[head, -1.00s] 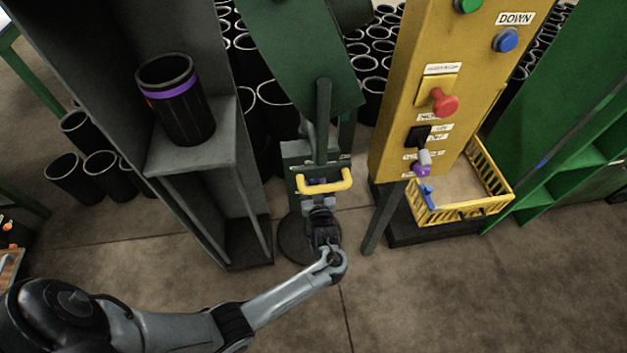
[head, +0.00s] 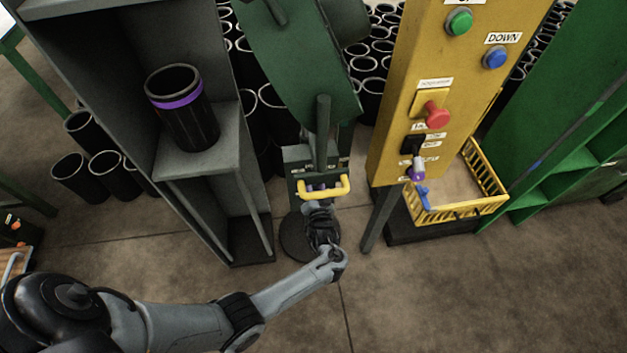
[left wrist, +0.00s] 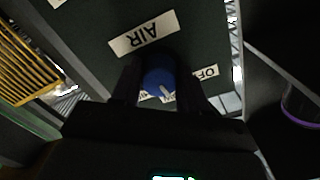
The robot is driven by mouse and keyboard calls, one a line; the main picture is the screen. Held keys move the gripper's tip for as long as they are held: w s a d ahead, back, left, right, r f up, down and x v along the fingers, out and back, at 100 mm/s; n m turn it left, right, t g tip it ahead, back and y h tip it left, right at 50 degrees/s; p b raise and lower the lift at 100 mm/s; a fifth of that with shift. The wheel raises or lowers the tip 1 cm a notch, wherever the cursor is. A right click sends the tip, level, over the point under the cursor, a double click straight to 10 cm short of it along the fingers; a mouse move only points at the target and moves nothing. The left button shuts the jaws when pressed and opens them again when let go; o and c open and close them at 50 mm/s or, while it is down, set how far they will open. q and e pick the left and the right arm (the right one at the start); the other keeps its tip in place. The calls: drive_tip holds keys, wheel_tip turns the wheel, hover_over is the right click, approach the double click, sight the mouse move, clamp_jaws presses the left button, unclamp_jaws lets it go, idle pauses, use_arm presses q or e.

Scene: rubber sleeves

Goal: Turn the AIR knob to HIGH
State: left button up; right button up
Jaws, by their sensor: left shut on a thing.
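The AIR knob (left wrist: 160,82) is a round blue knob with a white pointer mark, on a dark green panel (left wrist: 90,38). It sits beside the white AIR label (left wrist: 143,33), which appears upside down in the left wrist view. The pointer slants toward the lower right of that view. An OFF label (left wrist: 205,73) is partly visible to the right; other marks are hidden behind my fingers. My left gripper (left wrist: 160,92) is shut on the knob, a finger on each side. In the head view my left gripper (head: 317,196) reaches the green box under the yellow handle, hiding the knob. My right gripper is not in view.
The yellow handle (head: 342,187) is close to my left gripper. A grey shelf (head: 205,155) with a purple-banded black sleeve (head: 184,120) stands left. A yellow button panel (head: 400,120) and yellow basket (head: 470,208) stand right. Floor in front is clear.

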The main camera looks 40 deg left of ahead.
use_arm(q)
drive_tip(key=m+p, duration=0.2)
drive_tip(key=m, duration=0.3)
drive_tip(key=shift+r+m, duration=0.1)
drive_tip(key=shift+m, duration=0.2)
drive_tip(key=m+p, duration=0.1)
drive_tip(key=m, duration=0.4)
drive_tip(key=shift+m, duration=0.3)
drive_tip(key=o, duration=1.1)
drive_tip(key=shift+c, duration=0.2)
drive_tip(key=shift+s+d, duration=0.1)
